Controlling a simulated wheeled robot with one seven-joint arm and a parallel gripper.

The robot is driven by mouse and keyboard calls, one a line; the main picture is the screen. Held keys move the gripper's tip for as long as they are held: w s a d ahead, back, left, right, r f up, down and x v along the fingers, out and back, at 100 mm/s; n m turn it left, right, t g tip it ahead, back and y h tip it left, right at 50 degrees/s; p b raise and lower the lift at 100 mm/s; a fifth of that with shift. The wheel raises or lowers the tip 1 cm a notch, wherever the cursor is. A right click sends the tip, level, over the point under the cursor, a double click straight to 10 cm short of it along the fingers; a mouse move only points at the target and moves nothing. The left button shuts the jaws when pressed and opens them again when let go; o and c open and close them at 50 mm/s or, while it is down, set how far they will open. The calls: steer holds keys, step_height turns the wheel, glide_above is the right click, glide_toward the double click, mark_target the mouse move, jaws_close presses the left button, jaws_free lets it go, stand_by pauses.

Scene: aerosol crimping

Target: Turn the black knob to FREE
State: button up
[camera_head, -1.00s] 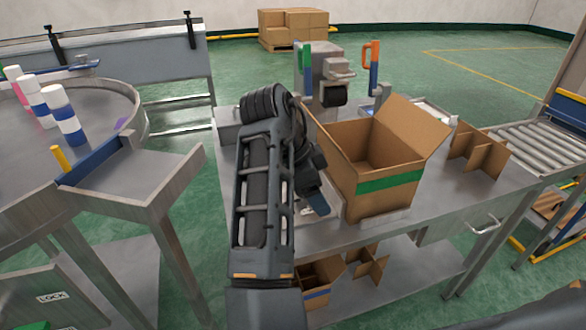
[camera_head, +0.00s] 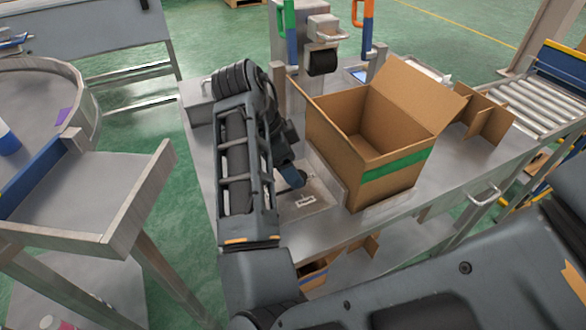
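My arm reaches over the steel bench, and my gripper (camera_head: 287,172) points down beside the open cardboard box, just above a small metal plate (camera_head: 308,201) set on the bench top. The plate has a small slot or marking too small to read. A dark round part shows at the gripper's lower end; I cannot tell whether it is the black knob or part of my gripper. The fingers are mostly hidden, so I cannot tell whether they are open or shut. No FREE lettering is readable.
The cardboard box (camera_head: 385,178) with a green stripe stands close right of my gripper. Behind are a steel machine with a black block (camera_head: 322,61) and green and orange handles. Cardboard dividers (camera_head: 487,118) and a roller conveyor (camera_head: 535,100) lie right. A steel side table (camera_head: 90,190) stands left.

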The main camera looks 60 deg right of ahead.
steer(key=shift+x, duration=1.15)
steer(key=c, duration=1.1)
